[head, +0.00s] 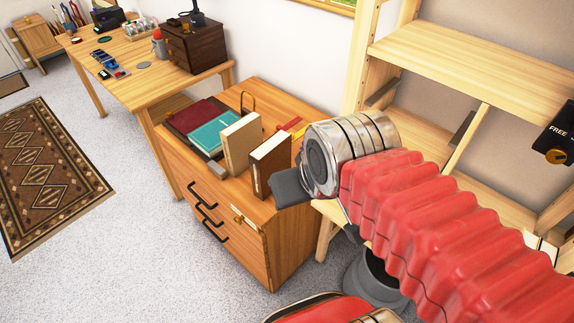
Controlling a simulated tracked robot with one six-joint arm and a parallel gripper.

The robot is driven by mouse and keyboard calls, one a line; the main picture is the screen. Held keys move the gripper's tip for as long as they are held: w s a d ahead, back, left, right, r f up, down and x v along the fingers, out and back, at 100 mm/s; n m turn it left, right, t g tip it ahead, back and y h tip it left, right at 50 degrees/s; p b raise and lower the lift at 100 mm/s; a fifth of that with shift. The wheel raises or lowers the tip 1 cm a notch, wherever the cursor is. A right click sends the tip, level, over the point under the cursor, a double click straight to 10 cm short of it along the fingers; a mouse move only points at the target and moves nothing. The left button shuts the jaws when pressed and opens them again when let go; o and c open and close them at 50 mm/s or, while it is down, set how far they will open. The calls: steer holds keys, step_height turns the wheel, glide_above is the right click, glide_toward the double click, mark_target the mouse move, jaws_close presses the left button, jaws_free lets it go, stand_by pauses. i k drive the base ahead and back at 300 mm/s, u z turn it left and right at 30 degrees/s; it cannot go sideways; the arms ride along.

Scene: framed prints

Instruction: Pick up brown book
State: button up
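The brown book (273,164) stands upright on top of a wooden drawer cabinet (240,232), near its front right part. It has a dark brown cover and a pale page edge. My gripper (289,188) is just to the right of the book's lower part in the picture, with a grey finger pointing left. I cannot tell whether it touches the book. The wrist hides most of the gripper, so whether the fingers are open or shut does not show.
A beige book (240,145) stands upright just left of the brown one. Teal (213,132) and dark red (193,115) books lie flat behind it. A wooden shelf unit (470,55) is close on the right.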

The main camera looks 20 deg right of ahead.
mark_target(274, 155)
steer(key=u, duration=0.2)
steer(key=k, duration=0.85)
steer(key=u, duration=0.6)
steer(key=k, duration=0.5)
steer(key=i, duration=0.95)
steer(key=u, duration=0.4)
steer(key=i, duration=1.05)
steer(key=u, duration=0.45)
